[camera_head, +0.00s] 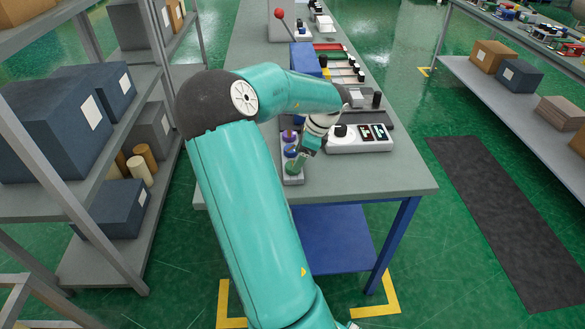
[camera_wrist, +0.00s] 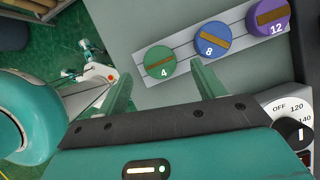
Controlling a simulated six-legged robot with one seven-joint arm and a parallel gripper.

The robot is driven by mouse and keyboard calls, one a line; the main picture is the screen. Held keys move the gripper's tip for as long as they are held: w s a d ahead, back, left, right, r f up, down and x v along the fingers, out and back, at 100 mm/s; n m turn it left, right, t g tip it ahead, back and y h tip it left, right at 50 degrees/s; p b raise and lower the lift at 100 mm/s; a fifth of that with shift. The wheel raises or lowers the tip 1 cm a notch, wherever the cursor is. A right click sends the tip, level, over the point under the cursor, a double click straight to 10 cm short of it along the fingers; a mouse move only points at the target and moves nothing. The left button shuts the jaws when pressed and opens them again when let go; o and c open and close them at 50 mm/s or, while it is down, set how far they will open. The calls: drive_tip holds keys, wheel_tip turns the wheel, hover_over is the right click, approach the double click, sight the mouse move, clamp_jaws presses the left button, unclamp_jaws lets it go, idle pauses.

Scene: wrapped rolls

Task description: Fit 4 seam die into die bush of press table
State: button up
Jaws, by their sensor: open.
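The green die marked 4 (camera_wrist: 160,62) sits at the near-left end of a pale rack (camera_wrist: 184,66) in the wrist view, beside a blue die marked 8 (camera_wrist: 211,36) and a purple die marked 12 (camera_wrist: 268,18). Each has a brown bar across its top. My gripper (camera_wrist: 162,82) is open and empty, its green fingers apart on either side of the 4 die in the picture; I cannot tell its height above it. In the head view my gripper (camera_head: 304,158) is beside the rack (camera_head: 293,179). I cannot make out the die bush.
A white control box (camera_head: 360,139) with a black knob stands right of my gripper on the grey bench (camera_head: 390,178). A red-ball lever (camera_head: 279,14) rises from a device at the far end. Blue bins and tools line the bench. Shelves (camera_head: 75,185) stand close on the left.

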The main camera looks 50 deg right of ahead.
sight(292, 165)
drive_tip(key=x, duration=0.3)
drive_tip(key=shift+w+a+f, duration=0.1)
drive_tip(key=shift+w+f, duration=0.05)
drive_tip(key=shift+f, duration=0.1)
drive_tip(key=shift+c, duration=0.5)
drive_tip(key=c, duration=1.1)
drive_tip(key=shift+c, duration=0.3)
drive_tip(key=shift+r, duration=0.2)
